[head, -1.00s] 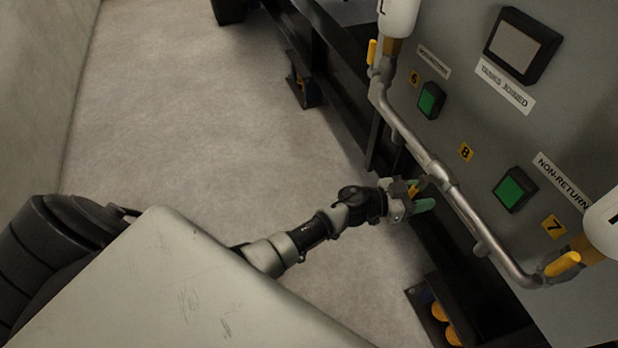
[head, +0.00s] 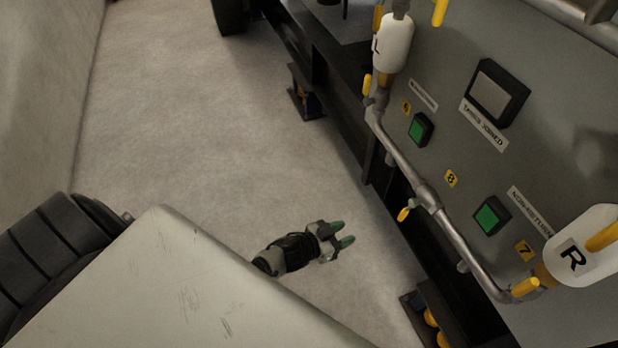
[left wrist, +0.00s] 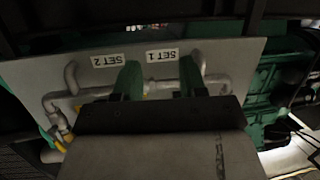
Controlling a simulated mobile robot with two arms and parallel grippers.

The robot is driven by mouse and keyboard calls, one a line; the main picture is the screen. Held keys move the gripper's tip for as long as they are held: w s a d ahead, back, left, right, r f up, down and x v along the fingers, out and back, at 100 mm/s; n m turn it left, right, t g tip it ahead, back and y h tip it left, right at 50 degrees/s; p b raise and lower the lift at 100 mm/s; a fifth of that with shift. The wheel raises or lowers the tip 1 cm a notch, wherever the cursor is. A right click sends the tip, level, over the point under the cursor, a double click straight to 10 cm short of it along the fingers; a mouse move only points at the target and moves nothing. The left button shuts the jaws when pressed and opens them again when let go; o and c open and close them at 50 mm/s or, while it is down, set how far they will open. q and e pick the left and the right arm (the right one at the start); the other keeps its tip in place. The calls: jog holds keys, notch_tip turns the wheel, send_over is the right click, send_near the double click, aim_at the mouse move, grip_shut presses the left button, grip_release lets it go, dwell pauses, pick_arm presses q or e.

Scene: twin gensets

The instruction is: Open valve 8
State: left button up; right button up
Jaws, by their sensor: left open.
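The yellow tag "8" (head: 451,178) is on the grey panel (head: 465,150) in the head view. Beside it on the pipe (head: 428,198) is valve 8's small yellow handle (head: 404,214), sticking out from the pipe toward the lower left. My left gripper (head: 346,232) is open and empty, left of the handle and apart from it. Its green fingers point toward the panel side. In the left wrist view the open fingers (left wrist: 160,80) stand before the pipework, with a small yellow piece between them; I cannot tell which valve it is. My right gripper is not in view.
Valve 6's handle (head: 367,85) and valve 7's handle (head: 525,287) are on the same pipe. White cylinders L (head: 393,42) and R (head: 582,250) stand near its ends. A black frame rail (head: 345,118) runs below the panel.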

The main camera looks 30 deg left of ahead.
pick_arm(q)
jog(key=s+a+f+n+g+y+p, duration=0.2)
jog(key=s+a+f+g+y+p, duration=0.1)
jog(key=s, duration=0.6)
notch_tip(320, 180, down, 4)
jog(key=shift+s+a+r+y+p, duration=0.15)
jog(key=shift+s+a+y+p, duration=0.1)
jog(key=shift+a+y+p, duration=0.55)
jog(key=shift+d, duration=0.15)
